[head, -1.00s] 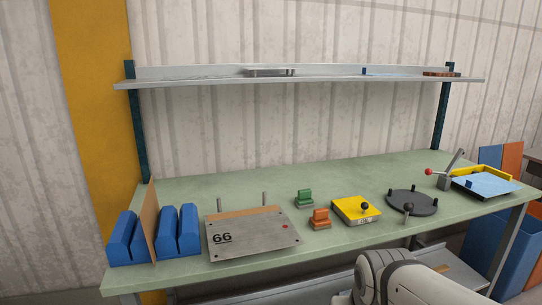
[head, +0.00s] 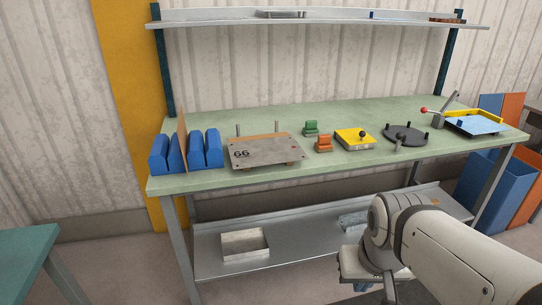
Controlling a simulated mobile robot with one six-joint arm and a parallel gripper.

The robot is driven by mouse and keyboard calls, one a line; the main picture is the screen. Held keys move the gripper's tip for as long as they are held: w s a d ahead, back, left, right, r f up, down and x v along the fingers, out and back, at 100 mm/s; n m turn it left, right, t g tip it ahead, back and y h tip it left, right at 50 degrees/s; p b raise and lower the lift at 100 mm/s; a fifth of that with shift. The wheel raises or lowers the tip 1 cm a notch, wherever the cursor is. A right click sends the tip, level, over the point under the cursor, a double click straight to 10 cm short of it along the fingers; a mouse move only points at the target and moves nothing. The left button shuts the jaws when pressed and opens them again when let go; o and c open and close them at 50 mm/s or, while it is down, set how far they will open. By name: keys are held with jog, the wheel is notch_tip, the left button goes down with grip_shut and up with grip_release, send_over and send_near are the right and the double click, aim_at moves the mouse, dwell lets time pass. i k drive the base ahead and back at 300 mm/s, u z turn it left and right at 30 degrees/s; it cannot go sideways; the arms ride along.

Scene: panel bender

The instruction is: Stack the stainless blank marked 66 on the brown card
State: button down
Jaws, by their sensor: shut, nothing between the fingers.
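The grey metal blank marked 66 (head: 266,153) lies flat near the left part of the green bench, with several small holes and a red dot on its right part. A brown strip (head: 262,137) shows along its back edge, with two upright pins beside it. Small brown pieces show under its front edge; whether they join the strip is hidden. A thin brown sheet (head: 182,142) stands upright between blue blocks to the left. My arm's pale links show at lower right, in front of the bench. My gripper's fingers cannot be made out.
Blue blocks (head: 205,149) stand left on the green bench (head: 210,180). Green (head: 310,128) and orange (head: 323,144) pieces, a yellow block (head: 354,138) and a dark disc (head: 404,135) stand to the right. The lower shelf holds an open metal box (head: 245,244). A teal table (head: 22,250) is at lower left.

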aim_at(256, 152)
jog(key=u, duration=0.35)
jog(key=i, duration=1.2)
jog(key=z, duration=0.35)
